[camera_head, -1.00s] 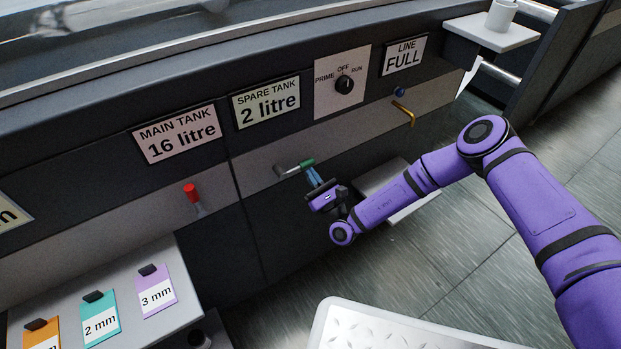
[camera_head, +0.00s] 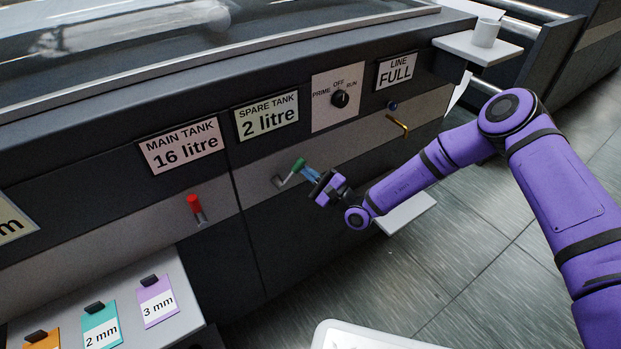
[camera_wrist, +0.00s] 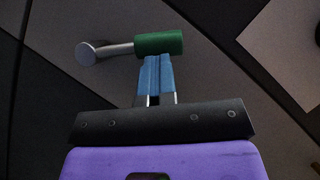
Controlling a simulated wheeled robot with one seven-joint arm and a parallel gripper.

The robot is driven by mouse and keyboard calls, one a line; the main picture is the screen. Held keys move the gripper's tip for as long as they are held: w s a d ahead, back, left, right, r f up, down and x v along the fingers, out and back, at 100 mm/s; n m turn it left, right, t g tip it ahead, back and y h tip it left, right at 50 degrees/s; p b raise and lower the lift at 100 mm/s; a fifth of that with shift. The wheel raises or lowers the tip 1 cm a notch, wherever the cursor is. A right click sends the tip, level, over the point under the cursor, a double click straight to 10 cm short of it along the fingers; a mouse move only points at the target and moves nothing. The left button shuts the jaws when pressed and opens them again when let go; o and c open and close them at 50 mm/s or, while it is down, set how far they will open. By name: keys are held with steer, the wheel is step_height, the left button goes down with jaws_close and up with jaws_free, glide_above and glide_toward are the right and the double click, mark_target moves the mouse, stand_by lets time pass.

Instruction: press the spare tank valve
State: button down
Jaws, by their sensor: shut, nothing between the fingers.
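The spare tank valve is a grey lever with a green grip (camera_head: 298,165), on the panel below the "SPARE TANK 2 litre" sign (camera_head: 267,116). Its lever now slants up to the right in the head view. In the wrist view the green grip (camera_wrist: 158,43) lies just past my blue fingertips. My gripper (camera_head: 308,172) is shut and empty, with its tips at the underside of the green grip, seemingly touching it. The lever's round pivot (camera_wrist: 86,54) shows at the left of the wrist view.
A red-handled valve (camera_head: 195,206) sits to the left under the "MAIN TANK 16 litre" sign (camera_head: 182,147). A rotary knob (camera_head: 340,98), a blue button (camera_head: 393,106) and a brass handle (camera_head: 398,125) are to the right. A shelf with coloured tags (camera_head: 157,300) juts out lower left.

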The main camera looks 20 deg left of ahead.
mark_target(296, 167)
steer(key=s+a+r+n+g+h, duration=0.1)
steer(key=n, duration=0.2)
steer(key=s+r+n+g+h, duration=0.1)
steer(key=r+n, duration=0.1)
steer(key=n, duration=0.1)
steer(key=s+a+r+n+g+h, duration=0.1)
steer(key=n, duration=0.1)
steer(key=shift+a+r+n, duration=0.15)
steer(key=shift+a+n, duration=0.15)
steer(key=shift+n, duration=0.1)
steer(key=shift+s+a+r, duration=0.15)
steer(key=shift+s+a, duration=0.1)
steer(key=shift+s, duration=0.05)
steer(key=shift+a+g, duration=0.1)
steer(key=shift+g, duration=0.2)
